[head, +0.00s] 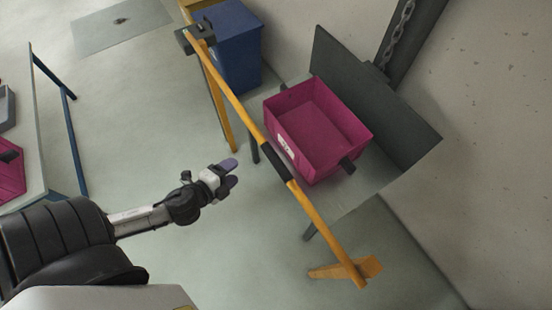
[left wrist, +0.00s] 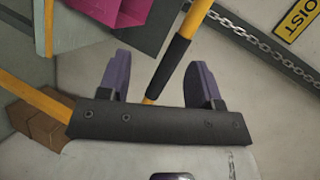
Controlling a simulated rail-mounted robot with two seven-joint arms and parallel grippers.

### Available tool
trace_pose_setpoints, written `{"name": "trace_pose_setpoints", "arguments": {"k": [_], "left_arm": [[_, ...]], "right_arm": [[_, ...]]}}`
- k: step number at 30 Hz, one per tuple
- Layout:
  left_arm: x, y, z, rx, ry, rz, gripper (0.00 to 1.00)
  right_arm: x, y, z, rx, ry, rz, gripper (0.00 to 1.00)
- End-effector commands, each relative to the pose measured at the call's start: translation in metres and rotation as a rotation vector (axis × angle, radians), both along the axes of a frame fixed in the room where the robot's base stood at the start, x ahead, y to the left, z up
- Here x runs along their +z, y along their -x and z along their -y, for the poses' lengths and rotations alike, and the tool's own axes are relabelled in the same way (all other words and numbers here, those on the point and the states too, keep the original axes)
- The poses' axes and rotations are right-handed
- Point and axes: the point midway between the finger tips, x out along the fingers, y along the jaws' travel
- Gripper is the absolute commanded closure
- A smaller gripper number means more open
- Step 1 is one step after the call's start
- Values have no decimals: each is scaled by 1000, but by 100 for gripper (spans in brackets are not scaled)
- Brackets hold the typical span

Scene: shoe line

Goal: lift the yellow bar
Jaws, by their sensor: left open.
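The yellow bar (head: 238,108) runs diagonally in the head view, from a dark bracket at the upper left to a yellow stand at the lower right. A black grip sleeve (head: 278,163) wraps its middle. My left gripper (head: 232,174) is open and empty, to the left of the sleeve and apart from it. In the left wrist view the bar (left wrist: 199,14) and its black sleeve (left wrist: 172,66) show between and beyond the two purple fingers of my left gripper (left wrist: 162,82). My right gripper is not in view.
A magenta crate (head: 351,128) stands on a grey table (head: 366,190) just behind the bar. A blue bin (head: 238,50) stands at the upper middle. A yellow foot (head: 371,267) supports the bar's lower end. Open floor (head: 130,150) lies left of the bar.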

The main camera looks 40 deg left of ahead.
Motion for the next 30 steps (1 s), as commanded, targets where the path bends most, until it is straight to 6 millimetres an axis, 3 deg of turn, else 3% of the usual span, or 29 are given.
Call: {"name": "trace_pose_setpoints", "arguments": {"k": [6, 14, 30], "left_arm": [[19, -5, 36, -266, -101, 136, 41], [24, -10, 49, -355, -148, 180, 41], [10, -86, 66, -351, -150, 178, 41]], "right_arm": [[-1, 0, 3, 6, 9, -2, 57], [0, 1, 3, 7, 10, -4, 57], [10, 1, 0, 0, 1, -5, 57]]}}
